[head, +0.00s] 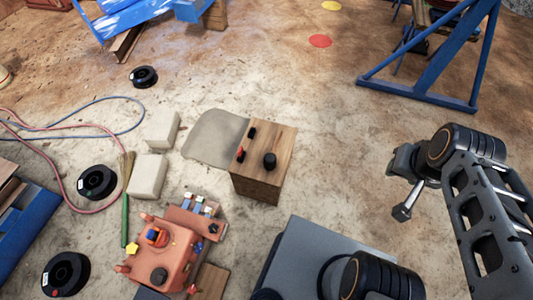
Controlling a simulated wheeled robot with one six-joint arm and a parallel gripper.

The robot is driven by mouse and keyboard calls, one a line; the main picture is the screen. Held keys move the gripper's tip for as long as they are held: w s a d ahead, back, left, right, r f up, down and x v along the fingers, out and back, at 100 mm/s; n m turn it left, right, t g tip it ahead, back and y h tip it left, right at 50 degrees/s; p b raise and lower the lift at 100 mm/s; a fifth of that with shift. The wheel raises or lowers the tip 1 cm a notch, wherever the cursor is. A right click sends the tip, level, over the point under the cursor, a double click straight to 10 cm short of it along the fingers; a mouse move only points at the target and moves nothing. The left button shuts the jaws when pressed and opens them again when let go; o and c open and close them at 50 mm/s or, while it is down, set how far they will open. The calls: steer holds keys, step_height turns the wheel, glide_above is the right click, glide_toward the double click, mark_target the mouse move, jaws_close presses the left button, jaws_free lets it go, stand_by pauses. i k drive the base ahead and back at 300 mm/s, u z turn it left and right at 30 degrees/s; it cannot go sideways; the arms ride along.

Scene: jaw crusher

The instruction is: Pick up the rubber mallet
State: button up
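My gripper (402,190) hangs over bare floor at the right, at the end of my arm. It is small and seen at a slant, so I cannot tell whether its fingers are open or shut. Nothing shows clearly in it. A wooden box (261,186) stands left of it. On the box top are a round black object (269,161), a small black piece (251,132) and a red-and-black piece (240,154). I cannot tell for sure whether any of these is the rubber mallet; no full mallet shape is clear.
An orange machine (172,253) with small parts stands at the lower left. Two pale blocks (148,176), a green-handled brush (126,205), black reels (97,182) and hoses (62,128) lie left of the box. A blue frame (430,75) stands upper right. Floor between box and gripper is clear.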

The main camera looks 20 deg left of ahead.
mark_target(270, 159)
steer(key=u, duration=0.8)
steer(key=i, duration=0.8)
steer(key=u, duration=0.9)
